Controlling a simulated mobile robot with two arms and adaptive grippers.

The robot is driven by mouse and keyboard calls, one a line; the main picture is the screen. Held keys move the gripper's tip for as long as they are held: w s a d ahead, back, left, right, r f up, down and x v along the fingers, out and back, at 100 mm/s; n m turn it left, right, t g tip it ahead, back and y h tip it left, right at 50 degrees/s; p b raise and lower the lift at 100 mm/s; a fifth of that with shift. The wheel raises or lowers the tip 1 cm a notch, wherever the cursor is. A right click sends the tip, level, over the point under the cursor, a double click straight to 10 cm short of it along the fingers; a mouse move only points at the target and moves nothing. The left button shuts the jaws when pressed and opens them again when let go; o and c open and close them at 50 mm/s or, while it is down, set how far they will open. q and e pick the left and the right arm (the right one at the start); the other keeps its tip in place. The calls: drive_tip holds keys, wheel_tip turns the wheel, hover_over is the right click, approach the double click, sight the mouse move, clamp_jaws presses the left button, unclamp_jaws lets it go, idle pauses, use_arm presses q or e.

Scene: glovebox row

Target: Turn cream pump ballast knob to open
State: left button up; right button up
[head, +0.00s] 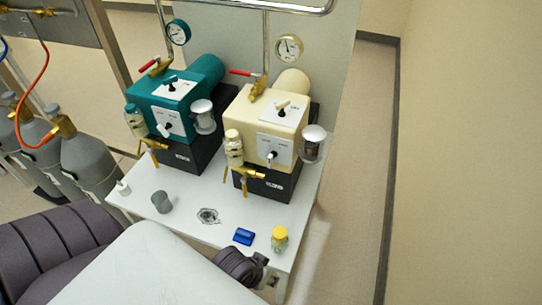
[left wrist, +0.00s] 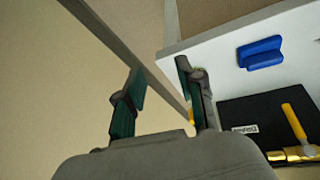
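The cream pump (head: 262,125) stands on a black base at the right of the white table. I cannot read the lettering to tell which is the ballast knob. My left gripper (head: 268,270) is low at the table's front edge, well short of the pump. In the left wrist view its two fingers (left wrist: 162,80) are apart with nothing between them. My right gripper is not in view.
A teal pump (head: 165,95) stands left of the cream one. A yellow-lidded jar (head: 279,241), a blue block (head: 243,236) and a grey cup (head: 161,202) are on the table front. A glass jar (head: 312,143) and brass valve (head: 247,173) flank the knob plate. Grey cylinders (head: 85,155) stand left.

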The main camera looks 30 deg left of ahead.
sight(269, 159)
use_arm(q)
drive_tip(key=w+d+r+n+t+h, duration=0.1)
drive_tip(key=w+r+n+t+h, duration=0.1)
drive_tip(key=w+r+n+t, duration=0.45)
drive_tip(key=w+d+r+n+t+h, duration=0.2)
drive_tip(key=r+n+t, duration=0.1)
drive_tip(key=r+n, duration=0.75)
drive_tip(key=w+a+n+t+y, duration=0.2)
drive_tip(key=a+n+t+y, duration=0.2)
drive_tip(key=a+n+y, duration=1.3)
drive_tip(key=w+n+h+p, duration=0.1)
drive_tip(key=w+h, duration=0.1)
drive_tip(key=w, duration=0.2)
drive_tip(key=w+n+h+p, duration=0.1)
drive_tip(key=w+n+h, duration=0.1)
drive_tip(key=w, duration=0.2)
drive_tip(key=w+n+h+p, duration=0.1)
drive_tip(key=w+h, duration=0.2)
drive_tip(key=w, duration=0.1)
drive_tip(key=shift+w+r+n+p, duration=0.15)
drive_tip(key=shift+r+n+p, duration=0.05)
drive_tip(key=shift+n+p, duration=0.15)
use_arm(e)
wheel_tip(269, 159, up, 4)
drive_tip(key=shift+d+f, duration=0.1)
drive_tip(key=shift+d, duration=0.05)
use_arm(q)
clamp_jaws()
